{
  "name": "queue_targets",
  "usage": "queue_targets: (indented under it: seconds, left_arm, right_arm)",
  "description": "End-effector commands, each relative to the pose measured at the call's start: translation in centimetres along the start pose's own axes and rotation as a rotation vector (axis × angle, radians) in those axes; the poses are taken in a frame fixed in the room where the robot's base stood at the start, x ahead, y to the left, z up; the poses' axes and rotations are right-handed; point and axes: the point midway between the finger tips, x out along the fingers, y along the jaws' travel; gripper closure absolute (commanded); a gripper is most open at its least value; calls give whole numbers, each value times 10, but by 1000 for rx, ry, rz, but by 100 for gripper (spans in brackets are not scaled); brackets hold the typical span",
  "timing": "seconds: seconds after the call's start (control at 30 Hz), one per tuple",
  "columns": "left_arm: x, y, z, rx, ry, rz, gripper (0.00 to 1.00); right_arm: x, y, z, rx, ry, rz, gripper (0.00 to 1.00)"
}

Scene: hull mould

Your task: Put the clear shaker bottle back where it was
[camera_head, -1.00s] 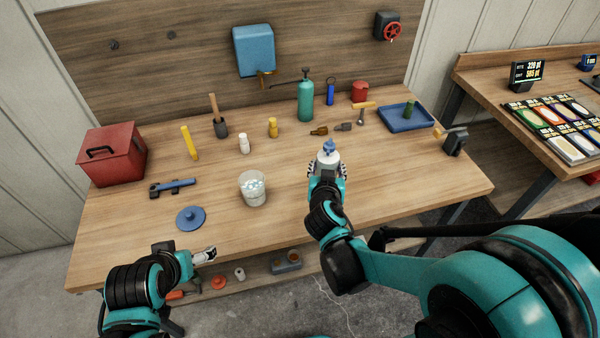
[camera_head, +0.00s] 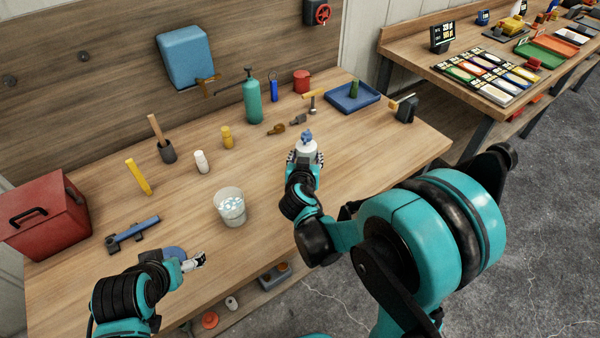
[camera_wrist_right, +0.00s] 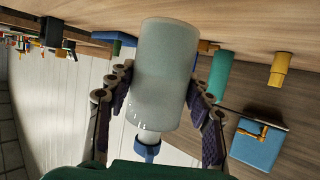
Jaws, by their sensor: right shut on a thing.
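The clear shaker bottle (camera_head: 306,154) is pale and translucent with a blue top, and it stands upright near the middle-right of the workbench. My right gripper (camera_head: 304,161) is shut on it from the near side. In the right wrist view, the bottle (camera_wrist_right: 164,75) sits between both fingers of the right gripper (camera_wrist_right: 160,100), and the blue top points towards the palm. Whether its base touches the bench is not clear. My left gripper (camera_head: 194,262) hovers low at the front left, apart from the bottle, and its jaw opening is too small to tell.
A tub of pale pieces (camera_head: 231,209) stands left of the bottle. A green pump bottle (camera_head: 253,102), a blue tray (camera_head: 352,97) and a black block (camera_head: 405,109) stand farther back. A red toolbox (camera_head: 45,218) is at the left. Bare bench (camera_head: 390,150) lies right of the bottle.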

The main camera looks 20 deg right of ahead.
Motion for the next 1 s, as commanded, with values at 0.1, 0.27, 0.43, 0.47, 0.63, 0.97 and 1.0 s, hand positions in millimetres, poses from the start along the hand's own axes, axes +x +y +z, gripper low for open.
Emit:
queue_targets:
  seconds: [0.1, 0.27, 0.43, 0.47, 0.63, 0.97, 1.0]
  left_arm:
    - [6, 0, 4, 0, 0, 0, 14]
    - [9, 0, 6, 0, 0, 0, 14]
    - [22, 0, 16, 0, 0, 0, 14]
    - [25, 0, 18, 0, 0, 0, 14]
    - [25, 0, 18, 0, 0, 0, 14]
    - [27, 0, 19, 0, 0, 0, 14]
    - [27, 0, 19, 0, 0, 0, 14]
  right_arm:
    - [7, -15, 8, 0, -1, -1, 81]
    - [10, -19, 14, -1, 0, 1, 81]
    - [20, -19, 39, 0, 0, 1, 81]
    - [22, -19, 43, 0, 0, 1, 81]
    - [23, -18, 46, 0, 0, 1, 81]
    - [24, -18, 49, 0, -1, 1, 33]
    - [24, -18, 49, 0, -1, 1, 28]
